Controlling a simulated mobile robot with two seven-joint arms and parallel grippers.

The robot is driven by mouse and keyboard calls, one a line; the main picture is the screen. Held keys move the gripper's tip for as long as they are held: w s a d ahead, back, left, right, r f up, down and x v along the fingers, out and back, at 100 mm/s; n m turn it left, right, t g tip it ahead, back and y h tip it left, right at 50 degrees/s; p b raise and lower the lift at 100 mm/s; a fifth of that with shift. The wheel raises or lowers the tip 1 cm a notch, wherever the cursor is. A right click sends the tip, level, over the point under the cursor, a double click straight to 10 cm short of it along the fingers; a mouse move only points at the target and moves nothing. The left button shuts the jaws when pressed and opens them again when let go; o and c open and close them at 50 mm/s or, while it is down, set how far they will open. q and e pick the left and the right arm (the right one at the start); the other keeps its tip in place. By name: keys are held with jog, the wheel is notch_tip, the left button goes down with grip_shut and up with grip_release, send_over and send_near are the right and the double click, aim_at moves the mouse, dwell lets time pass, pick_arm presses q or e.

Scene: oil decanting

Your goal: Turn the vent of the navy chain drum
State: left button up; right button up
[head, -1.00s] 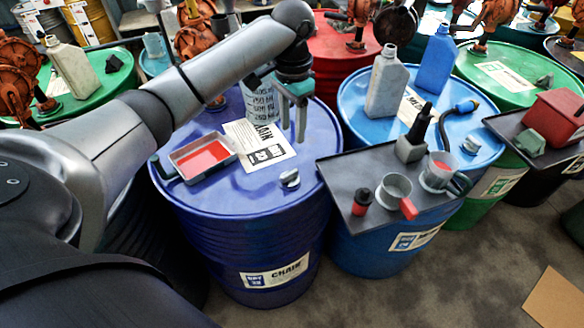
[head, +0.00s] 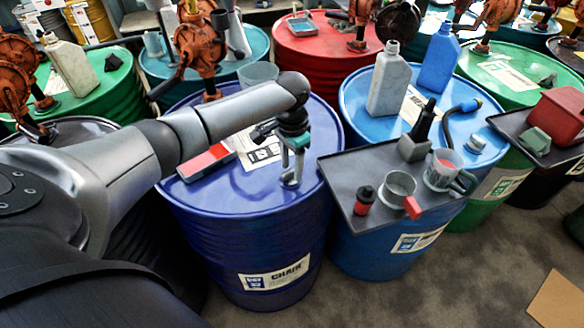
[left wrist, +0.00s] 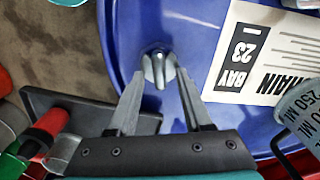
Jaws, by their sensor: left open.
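The navy chain drum (head: 240,235) stands upright in the middle of the head view, with a white CHAIN label on its side. Its vent, a small grey knob with a ridge, sits on the lid near the front right edge. In the left wrist view the vent (left wrist: 158,66) shows between my fingertips. My left gripper (head: 291,182) points down over the lid at the vent and mostly covers it in the head view. In the left wrist view the gripper (left wrist: 160,76) is open, one finger on each side of the vent; contact cannot be told. My right gripper is not in view.
A red-filled tray (head: 207,161) and a white label (head: 258,150) are on the same lid, partly behind my arm. A clear jug (head: 258,73) stands at the back. A dark shelf (head: 345,185) with cups and a bottle juts close on the right.

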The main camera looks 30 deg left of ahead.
pick_arm(q)
jog(key=shift+f, duration=0.25)
grip_shut()
dwell(0.3)
